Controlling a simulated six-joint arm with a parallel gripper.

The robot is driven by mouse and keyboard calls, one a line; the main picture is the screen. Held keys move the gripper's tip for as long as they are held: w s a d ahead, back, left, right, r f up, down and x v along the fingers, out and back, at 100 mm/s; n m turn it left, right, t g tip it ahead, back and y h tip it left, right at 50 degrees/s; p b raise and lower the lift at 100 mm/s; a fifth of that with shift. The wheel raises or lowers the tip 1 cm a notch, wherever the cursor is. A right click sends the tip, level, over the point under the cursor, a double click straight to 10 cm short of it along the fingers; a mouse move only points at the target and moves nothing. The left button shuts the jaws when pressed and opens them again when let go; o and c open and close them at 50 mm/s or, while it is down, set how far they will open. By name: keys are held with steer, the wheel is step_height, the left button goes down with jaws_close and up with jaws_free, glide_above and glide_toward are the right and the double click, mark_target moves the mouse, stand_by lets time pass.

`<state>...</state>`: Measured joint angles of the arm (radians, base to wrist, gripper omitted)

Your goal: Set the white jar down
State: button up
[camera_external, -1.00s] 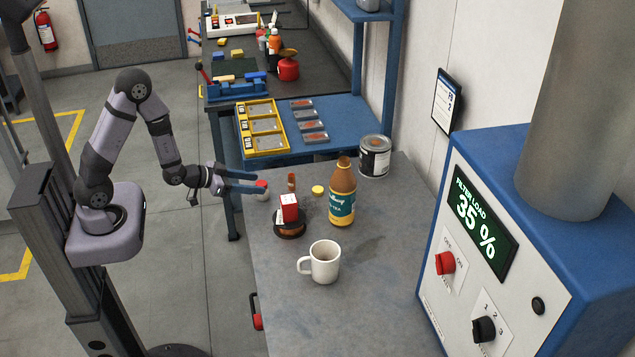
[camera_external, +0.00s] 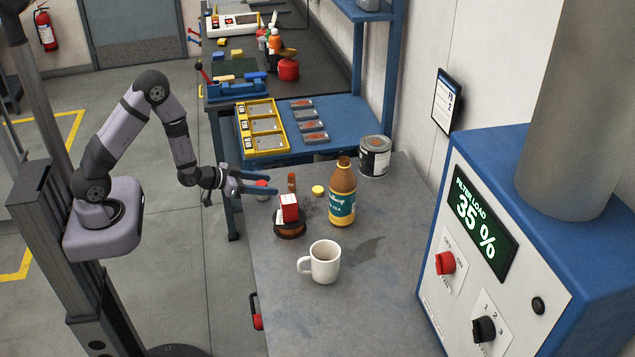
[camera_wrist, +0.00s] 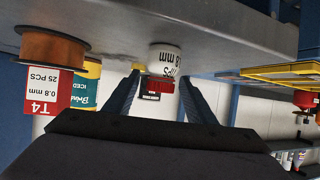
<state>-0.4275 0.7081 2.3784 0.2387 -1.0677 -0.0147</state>
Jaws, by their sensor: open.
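The white jar (camera_external: 262,196) with a red lid stands upright on the grey table's left edge. The wrist view is upside down and shows the jar (camera_wrist: 164,60) with its red lid (camera_wrist: 160,84) and black print. My gripper (camera_external: 272,185) is open, its blue fingers reaching over the table edge at the jar. In the wrist view my fingertips (camera_wrist: 160,78) lie to either side of the lid, with gaps visible. The fingers partly hide the jar in the external view.
A red-and-white box (camera_external: 289,208) sits on a copper-coloured spool (camera_external: 290,231) close to the jar. A bottle (camera_external: 342,195), white mug (camera_external: 324,262), yellow cap (camera_external: 318,190) and tin (camera_external: 374,158) stand further right. The table (camera_external: 350,315) is clear in front.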

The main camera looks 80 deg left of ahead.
steer(key=shift+p+x, duration=0.45)
steer(key=shift+x, duration=0.95)
jaws_close()
steer(key=shift+r, duration=0.15)
step_height(320, 180, up, 10)
steer(key=b, duration=0.2)
